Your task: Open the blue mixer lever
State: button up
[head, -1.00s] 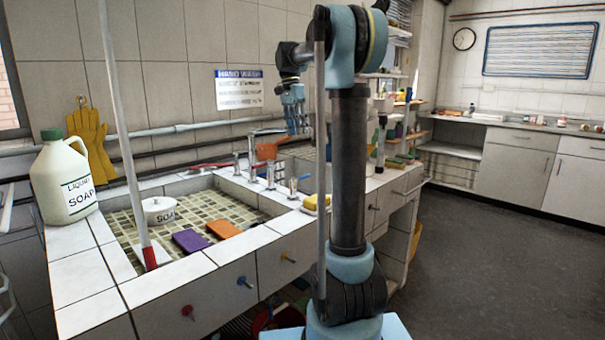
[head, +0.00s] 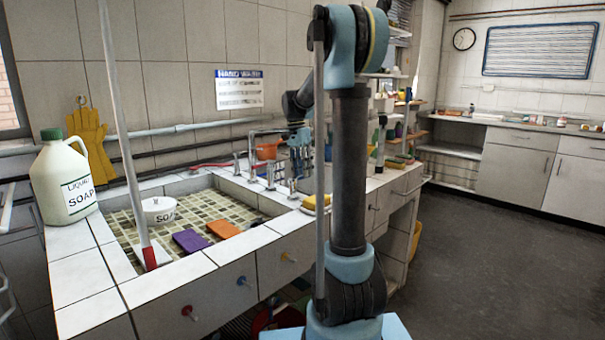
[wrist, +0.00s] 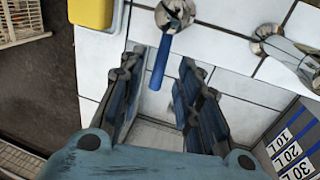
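The blue mixer lever (wrist: 160,62) sticks out from a round chrome mixer body (wrist: 174,14) in the wrist view. My gripper (wrist: 161,68) is open. Its two dark fingers stand on either side of the lever, with a gap showing on both sides, and nothing is held. In the head view my gripper (head: 299,168) points down over the right end of the sink, close to the chrome mixer (head: 293,187). There the lever is hidden or too small to make out.
A yellow sponge (wrist: 91,13) lies left of the mixer, and another chrome fitting (wrist: 275,40) stands to its right. A tall chrome tap (head: 252,150) stands left of my gripper. A grey panel with litre marks (wrist: 290,140) is at lower right.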

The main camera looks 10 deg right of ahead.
jog(key=shift+f, duration=0.35)
jog(key=shift+c, duration=0.2)
grip_shut()
